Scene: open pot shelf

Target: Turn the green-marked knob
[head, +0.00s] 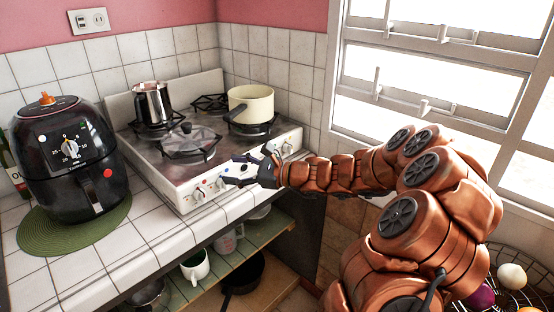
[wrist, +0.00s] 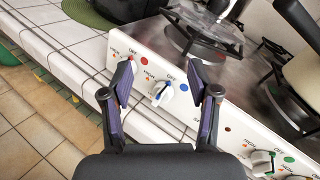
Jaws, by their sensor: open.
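The green-marked knob (wrist: 262,161) is white with a green pointer. It shows at the lower right of the wrist view, with a green dot (wrist: 289,159) beside it. My gripper (wrist: 164,88) is open and empty, and the green-marked knob lies outside its fingers, to the right. Between the fingers in the picture is another white knob, the blue-marked knob (wrist: 162,94), with a blue dot (wrist: 184,88). I cannot tell how far the fingertips are from the panel. In the head view my gripper (head: 228,173) is at the front of the stove (head: 160,172).
A cream pot (head: 251,105) and a steel jug (head: 152,104) stand on the burners. A black air fryer (head: 66,158) sits on a green mat (head: 35,238) at the left. An open shelf (head: 228,262) with cups and pans lies below the counter.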

